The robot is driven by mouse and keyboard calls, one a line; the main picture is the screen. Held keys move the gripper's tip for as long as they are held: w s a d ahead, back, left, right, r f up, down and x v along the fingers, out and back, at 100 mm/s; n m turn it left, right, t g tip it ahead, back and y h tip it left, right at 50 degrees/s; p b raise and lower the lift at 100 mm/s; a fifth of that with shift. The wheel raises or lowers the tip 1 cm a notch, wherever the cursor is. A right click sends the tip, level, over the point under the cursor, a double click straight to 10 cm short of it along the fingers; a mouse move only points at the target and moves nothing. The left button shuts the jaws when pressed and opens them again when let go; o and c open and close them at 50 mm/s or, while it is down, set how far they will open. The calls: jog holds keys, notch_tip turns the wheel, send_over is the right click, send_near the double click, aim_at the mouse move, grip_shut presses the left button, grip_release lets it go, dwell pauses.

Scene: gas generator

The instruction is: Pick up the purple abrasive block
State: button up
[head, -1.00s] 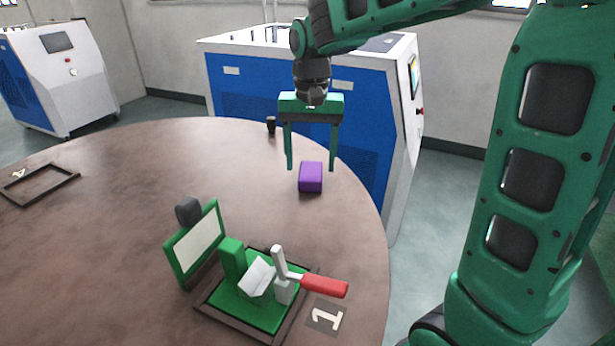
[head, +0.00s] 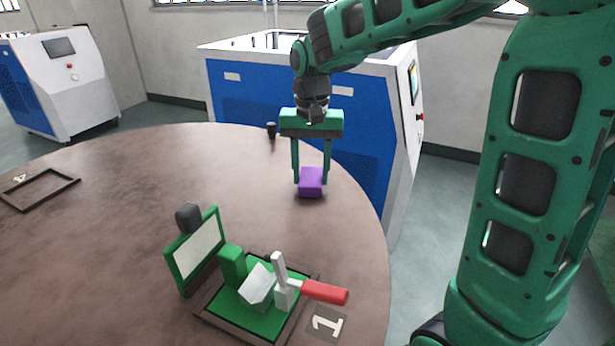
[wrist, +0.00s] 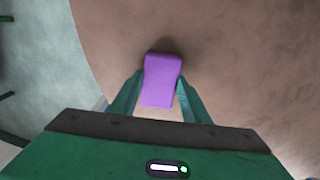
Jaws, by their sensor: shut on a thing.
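The purple abrasive block (head: 311,183) is near the right far edge of the round brown table (head: 130,240). My gripper (head: 311,180) points down from above, with one green finger on each side of the block. In the wrist view the block (wrist: 161,80) sits between the two fingertips (wrist: 161,90), which are shut on its sides. The head view does not clearly show whether the block's underside touches the table.
A green fixture (head: 245,310) with a red-handled clamp (head: 324,292) and an upright green-framed panel (head: 193,250) stand at the table's front. An empty frame (head: 40,190) lies at left. A blue-white machine (head: 270,110) stands behind the table.

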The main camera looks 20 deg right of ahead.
aim_at(311, 177)
jog(key=shift+r, duration=0.55)
notch_tip(311, 177, up, 3)
jog(key=s+a+r, duration=0.6)
jog(key=s+a, duration=0.2)
jog(key=shift+s+r, duration=0.2)
jog(key=shift+r, duration=0.2)
jog(key=o, duration=0.4)
jog(key=shift+c, duration=1.4)
